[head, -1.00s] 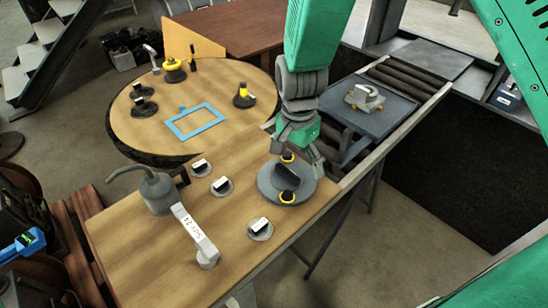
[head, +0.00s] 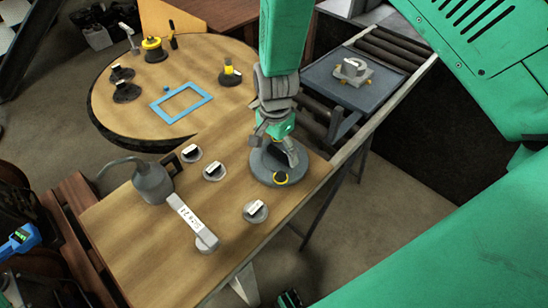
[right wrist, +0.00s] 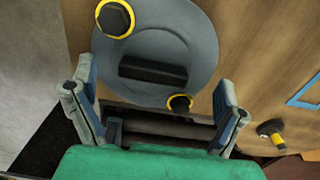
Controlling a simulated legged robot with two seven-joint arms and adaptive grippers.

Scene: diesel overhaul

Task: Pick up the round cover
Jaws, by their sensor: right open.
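The round cover (head: 262,172) is a grey disc lying flat near the right edge of the wooden table. In the right wrist view the round cover (right wrist: 190,35) shows a black bar handle (right wrist: 152,72) across its middle and two yellow-ringed black knobs. My right gripper (head: 277,148) is over the cover, pointing down, and hides part of it in the head view. In the right wrist view my right gripper (right wrist: 155,98) is open, its fingers wide apart with nothing between the tips. I cannot tell whether it touches the cover. My left gripper is not in view.
Several small discs with black handles, one of them here (head: 255,211), lie left of the cover. A round table (head: 205,65) with a blue frame (head: 181,108) is behind. A tray (head: 340,92) sits on rollers.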

